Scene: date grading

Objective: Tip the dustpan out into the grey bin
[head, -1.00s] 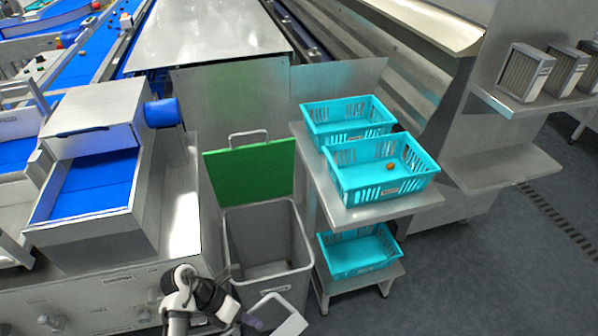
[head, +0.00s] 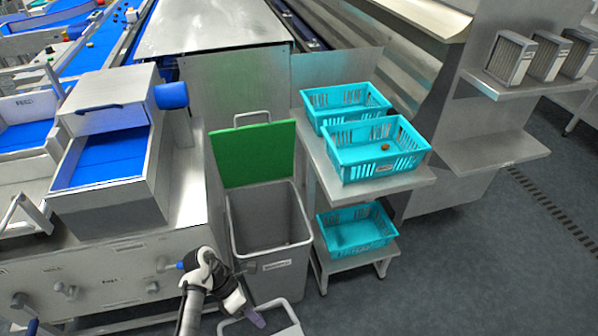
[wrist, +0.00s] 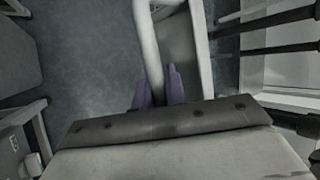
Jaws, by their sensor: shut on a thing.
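My gripper (head: 256,319) is shut on a pale grey bar (wrist: 150,50), which passes between its purple fingertips in the wrist view. The bar looks like part of the dustpan (head: 291,319), a pale-edged piece cut off by the bottom edge of the head view. Its contents cannot be made out. The grey bin (head: 308,238) stands just beyond my gripper, with its green lid (head: 252,157) raised at the back. Its mouth is open. My gripper and the dustpan are on the near side of the bin, not over its mouth.
A steel stand (head: 400,184) with turquoise crates is close on the bin's right; one upper crate (head: 376,168) holds a small brown item. A steel machine (head: 110,215) with a blue-lined chute is on the left. Open floor (head: 450,270) lies at the lower right.

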